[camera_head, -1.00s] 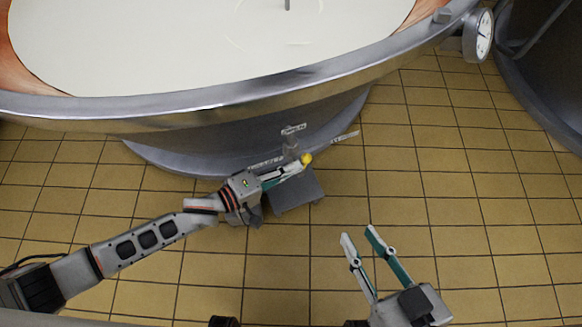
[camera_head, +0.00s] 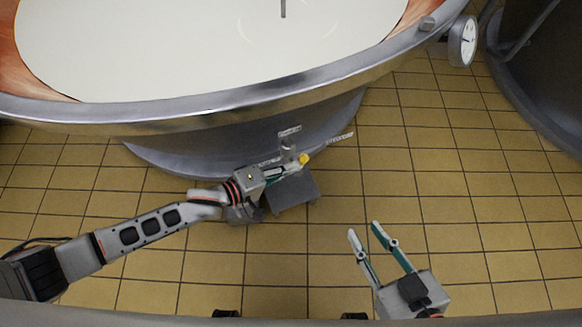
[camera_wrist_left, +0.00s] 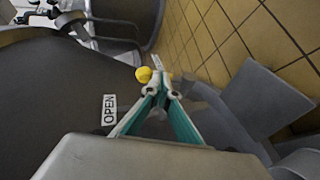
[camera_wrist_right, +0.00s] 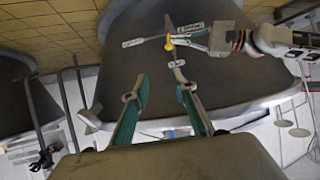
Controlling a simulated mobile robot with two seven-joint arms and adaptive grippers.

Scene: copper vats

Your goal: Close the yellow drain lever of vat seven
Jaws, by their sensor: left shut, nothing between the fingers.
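The yellow knob of the drain lever (camera_head: 304,159) shows low on the vat's front. It also shows in the left wrist view (camera_wrist_left: 143,74) and in the right wrist view (camera_wrist_right: 169,44). My left gripper (camera_head: 294,165) is shut and empty, its fingertips close beside the knob. I cannot tell whether they touch it. The lever's arm is mostly hidden. My right gripper (camera_head: 363,228) is open and empty above the floor, well short of the vat.
The large vat (camera_head: 220,112) has a broad steel rim overhanging the lever and holds white liquid. A grey box-like block (camera_head: 293,192) lies just below the lever. A dial gauge (camera_head: 463,41) sits at the rim's right. Another dark vat (camera_head: 540,75) stands right. Tiled floor between is free.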

